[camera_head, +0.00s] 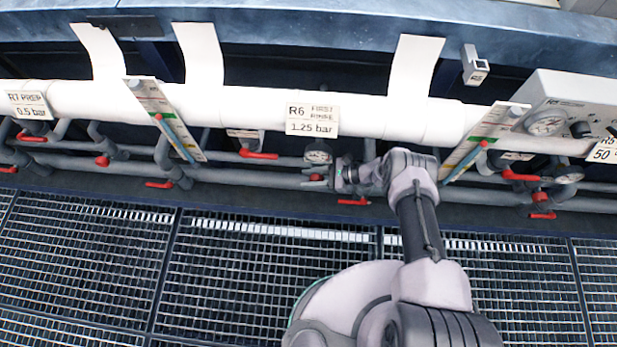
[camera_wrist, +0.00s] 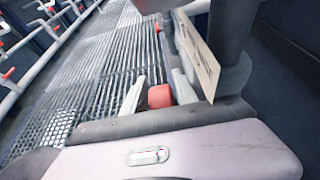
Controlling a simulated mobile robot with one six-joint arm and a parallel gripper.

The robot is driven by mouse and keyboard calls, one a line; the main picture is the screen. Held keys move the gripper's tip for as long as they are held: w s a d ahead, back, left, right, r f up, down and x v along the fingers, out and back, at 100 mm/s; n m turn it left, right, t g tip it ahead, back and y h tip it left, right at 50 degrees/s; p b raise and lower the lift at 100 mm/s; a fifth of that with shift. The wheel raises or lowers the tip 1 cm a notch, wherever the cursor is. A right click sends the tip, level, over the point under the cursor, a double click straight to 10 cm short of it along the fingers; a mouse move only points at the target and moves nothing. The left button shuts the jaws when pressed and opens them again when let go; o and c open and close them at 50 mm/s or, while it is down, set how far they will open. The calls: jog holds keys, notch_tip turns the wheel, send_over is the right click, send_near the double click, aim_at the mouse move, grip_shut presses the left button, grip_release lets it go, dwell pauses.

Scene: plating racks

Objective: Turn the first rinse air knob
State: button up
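The first rinse station carries a white sign (camera_head: 312,120) reading "R6 FIRST RINSE 1.25 bar" on the white pipe. Below it is a round gauge (camera_head: 318,153). A small red knob (camera_head: 316,177) is just under the gauge, mostly hidden by my gripper. In the wrist view the red knob (camera_wrist: 160,96) sits between the two pale fingers. My gripper (camera_head: 314,178) reaches in from the right at the lower pipe. In the wrist view my gripper (camera_wrist: 159,94) looks open around the knob, with narrow gaps on both sides. Contact is not clear.
Red lever handles flank the knob: one at upper left (camera_head: 258,154) and one at lower right (camera_head: 353,201). A slanted scale tube (camera_head: 168,125) stands left, another (camera_head: 478,150) right. R7 PREP (camera_head: 27,104) is at far left. Grating (camera_head: 230,270) covers the floor in front.

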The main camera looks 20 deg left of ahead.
aim_at(319, 178)
jog(key=shift+a, duration=0.15)
grip_shut()
jog(key=shift+r+y, duration=0.2)
jog(key=shift+y, duration=0.6)
grip_release()
jog(key=v, duration=0.7)
jog(key=shift+w+d+r+p, duration=0.1)
jog(key=shift+d+p, duration=0.2)
